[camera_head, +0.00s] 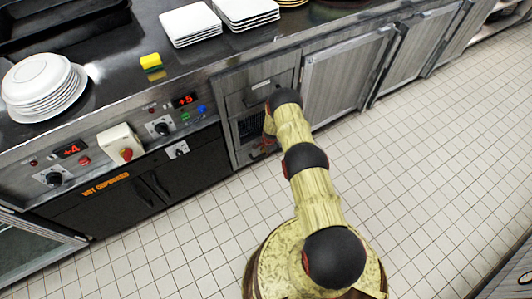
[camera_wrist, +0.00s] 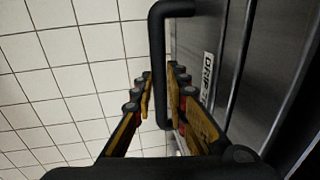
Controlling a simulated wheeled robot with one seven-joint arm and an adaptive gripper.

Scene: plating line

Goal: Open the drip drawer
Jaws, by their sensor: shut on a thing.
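The drip drawer's metal front (camera_wrist: 195,35) fills the right of the wrist view, with a white label (camera_wrist: 208,75) that starts with "DRIP". Its black bar handle (camera_wrist: 157,50) stands out from the front. My gripper (camera_wrist: 160,95) is shut on this handle, with one yellow-and-black finger on each side of the bar. In the head view my arm reaches down to the metal cabinet front below the counter, and its links hide most of the gripper and the handle. I cannot tell how far the drawer stands out.
A dark panel with knobs and a red button (camera_head: 126,154) lies left of the metal unit. Grey cabinet doors (camera_head: 345,70) stand to its right. Plates (camera_head: 42,88) and a yellow sponge (camera_head: 151,62) are on the counter. The tiled floor (camera_head: 180,235) in front is clear.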

